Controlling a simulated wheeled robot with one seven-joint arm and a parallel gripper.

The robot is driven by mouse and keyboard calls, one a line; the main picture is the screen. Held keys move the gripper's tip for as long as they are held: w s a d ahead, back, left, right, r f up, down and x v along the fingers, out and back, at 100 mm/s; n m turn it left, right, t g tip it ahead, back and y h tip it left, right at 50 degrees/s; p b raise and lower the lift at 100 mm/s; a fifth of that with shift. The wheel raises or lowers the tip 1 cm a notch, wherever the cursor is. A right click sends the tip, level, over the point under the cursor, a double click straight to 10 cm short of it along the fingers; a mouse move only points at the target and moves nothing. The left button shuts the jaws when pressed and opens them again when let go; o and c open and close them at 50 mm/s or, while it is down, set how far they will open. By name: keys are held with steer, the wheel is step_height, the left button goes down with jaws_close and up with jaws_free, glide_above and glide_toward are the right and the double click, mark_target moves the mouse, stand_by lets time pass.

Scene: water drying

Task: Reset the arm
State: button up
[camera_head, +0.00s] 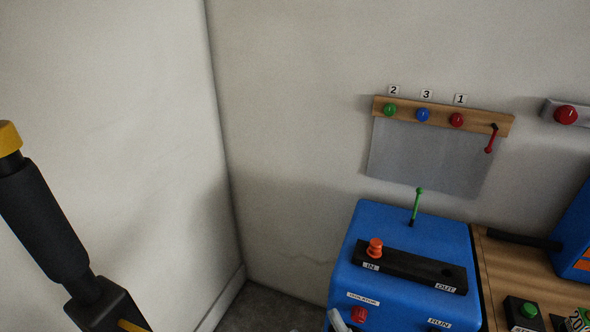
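A black arm link with a yellow band, seemingly mine (42,222), runs down the left side of the view and leaves it at the bottom edge. Its lower joint (105,308) is a dark block with a yellow piece. My gripper does not show, so its fingers and anything in them are hidden. A pale grey rounded piece (338,320) shows at the bottom edge beside the blue machine; I cannot tell what it belongs to.
A blue machine (400,228) has a green lever (417,205), an orange knob (375,248) and a red button (359,314). A wooden rail (443,116) with coloured knobs and a red lever (491,139) hangs on the wall. A wooden table (505,270) stands right.

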steer(key=s+d+f+m+g+h, duration=0.2)
steer(key=s+d+m+h, duration=0.4)
steer(key=s, duration=0.6)
steer(key=s+d+f+m+g+h, duration=0.3)
steer(key=s+d+m+h, duration=0.3)
steer(key=s+d+m, duration=0.2)
steer(key=s+d+f, duration=0.1)
steer(key=s+d, duration=0.1)
steer(key=s, duration=0.2)
steer(key=shift+h, duration=0.3)
